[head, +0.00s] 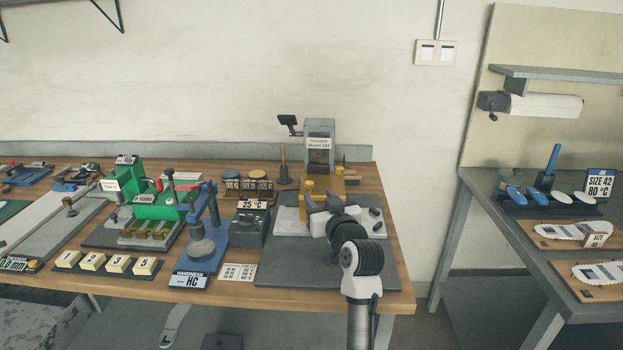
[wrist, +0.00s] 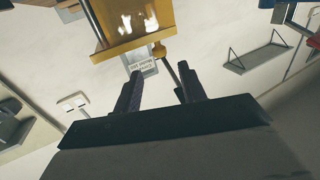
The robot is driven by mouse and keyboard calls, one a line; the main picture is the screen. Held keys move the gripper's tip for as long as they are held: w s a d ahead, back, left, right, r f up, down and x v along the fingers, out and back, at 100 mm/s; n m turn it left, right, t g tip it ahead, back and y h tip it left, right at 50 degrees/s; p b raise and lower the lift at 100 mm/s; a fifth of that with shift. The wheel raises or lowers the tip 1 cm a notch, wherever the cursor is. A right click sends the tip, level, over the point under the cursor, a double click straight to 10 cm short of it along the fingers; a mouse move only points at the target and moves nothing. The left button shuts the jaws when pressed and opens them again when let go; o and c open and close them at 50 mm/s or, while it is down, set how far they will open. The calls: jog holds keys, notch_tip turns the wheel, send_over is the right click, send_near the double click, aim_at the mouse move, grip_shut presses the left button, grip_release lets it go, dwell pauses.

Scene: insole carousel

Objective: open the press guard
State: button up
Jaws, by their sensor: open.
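The press is a grey upright machine (head: 319,142) with a white label, standing at the back right of the wooden bench. A yellow part (head: 345,187), which looks like its guard, is low at its front; I cannot tell its exact position. In the wrist view the yellow part (wrist: 132,22) fills the top middle, with a round yellow knob (wrist: 159,51) at its lower corner. My gripper (head: 322,202) is just in front of the yellow part and partly hides it. In the wrist view my two dark fingers (wrist: 158,88) are apart, with nothing seen held between them.
A dark grey mat (head: 285,265) lies under my arm. Left of it stand a grey block with a 25 °C sign (head: 248,228) and a blue hand press (head: 204,245). A handled tool (head: 284,165) stands left of the press. Another table (head: 480,215) is at right.

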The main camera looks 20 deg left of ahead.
aim_at(311, 185)
jog(key=p+x, duration=0.2)
jog(key=x, duration=0.6)
jog(key=shift+w+a, duration=0.15)
jog(key=shift+w, duration=0.05)
grip_shut()
